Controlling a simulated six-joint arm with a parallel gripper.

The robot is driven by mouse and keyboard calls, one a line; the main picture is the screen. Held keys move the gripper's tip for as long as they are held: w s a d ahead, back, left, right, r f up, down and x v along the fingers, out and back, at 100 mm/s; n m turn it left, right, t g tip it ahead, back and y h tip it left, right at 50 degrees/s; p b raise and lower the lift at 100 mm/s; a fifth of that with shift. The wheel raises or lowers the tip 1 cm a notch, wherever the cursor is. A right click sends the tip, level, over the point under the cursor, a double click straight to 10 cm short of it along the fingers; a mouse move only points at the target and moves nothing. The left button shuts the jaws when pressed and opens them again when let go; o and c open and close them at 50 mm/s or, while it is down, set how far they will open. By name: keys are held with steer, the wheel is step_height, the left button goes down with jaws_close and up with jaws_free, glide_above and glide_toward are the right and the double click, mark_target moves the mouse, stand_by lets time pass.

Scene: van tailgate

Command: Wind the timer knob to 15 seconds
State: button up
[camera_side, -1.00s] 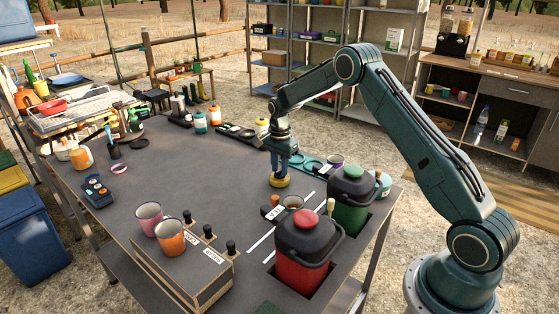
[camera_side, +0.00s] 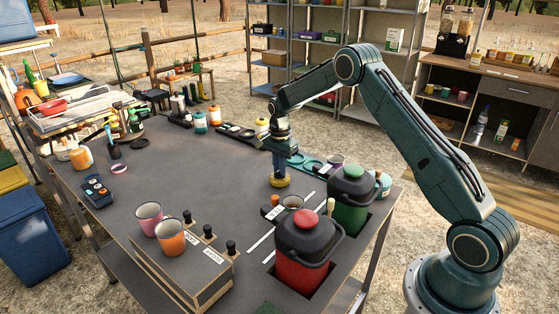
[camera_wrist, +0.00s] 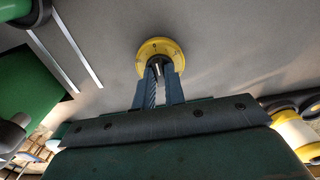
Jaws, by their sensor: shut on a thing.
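The timer (camera_side: 279,182) is a small round yellow piece on the grey table, left of the green jug. My gripper (camera_side: 279,172) points straight down over it, with its fingertips at the timer's top. In the wrist view the timer (camera_wrist: 160,54) shows as a yellow disc with small dark marks around its rim. My gripper's two fingers (camera_wrist: 158,80) are shut on the knob at its centre, which they mostly hide. The marks are too small to read, so the setting cannot be told.
A red jug (camera_side: 303,262) and a green jug (camera_side: 352,205) stand in table cut-outs at the right. Two cups (camera_side: 170,238) sit on a box at the front left. The table's middle is clear.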

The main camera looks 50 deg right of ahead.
stand_by(0.5)
steer(key=shift+m, duration=1.5)
steer(key=shift+m, duration=0.9)
steer(key=shift+m, duration=1.2)
